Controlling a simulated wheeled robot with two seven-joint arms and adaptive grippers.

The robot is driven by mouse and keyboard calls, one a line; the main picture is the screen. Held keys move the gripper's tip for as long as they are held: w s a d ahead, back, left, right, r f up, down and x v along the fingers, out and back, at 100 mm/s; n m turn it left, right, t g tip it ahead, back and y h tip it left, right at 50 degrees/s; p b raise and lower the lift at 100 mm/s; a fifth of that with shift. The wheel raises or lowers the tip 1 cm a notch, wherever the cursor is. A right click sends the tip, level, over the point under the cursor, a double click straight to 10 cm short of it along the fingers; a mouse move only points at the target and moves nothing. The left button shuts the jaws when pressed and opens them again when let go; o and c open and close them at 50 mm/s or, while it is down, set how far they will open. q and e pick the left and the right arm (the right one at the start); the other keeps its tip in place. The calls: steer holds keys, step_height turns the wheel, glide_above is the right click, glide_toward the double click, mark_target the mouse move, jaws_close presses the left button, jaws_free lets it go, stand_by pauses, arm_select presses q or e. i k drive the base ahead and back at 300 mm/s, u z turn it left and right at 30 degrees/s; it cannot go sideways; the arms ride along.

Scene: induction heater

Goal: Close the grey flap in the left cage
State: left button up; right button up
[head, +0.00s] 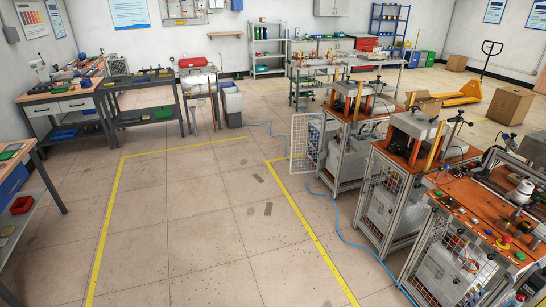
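Several orange-topped machine stands with caged lower parts stand in a row on the right. The far, leftmost cage (349,165) has a light grey mesh flap (303,139) standing open at its left side, swung out over the floor. The middle cage (385,195) and the near right cage (450,265) have mesh panels on their fronts that look shut. Neither of my grippers is in view.
A blue hose (345,239) runs along the floor by the cages. Yellow floor lines (305,225) mark out a large clear floor area (195,215) in the middle. Workbenches (60,100) stand at the left, and a yellow pallet truck (462,94) at the back right.

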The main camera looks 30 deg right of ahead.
mark_target(325, 154)
steer(key=u, duration=0.25)
steer(key=i, duration=3.1)
steer(key=z, duration=0.1)
steer(key=i, duration=2.05)
steer(key=z, duration=0.75)
steer(key=i, duration=1.45)
steer(key=z, duration=1.85)
steer(key=i, duration=1.1)
steer(key=z, duration=0.85)
steer(key=i, duration=1.45)
steer(key=u, duration=0.5)
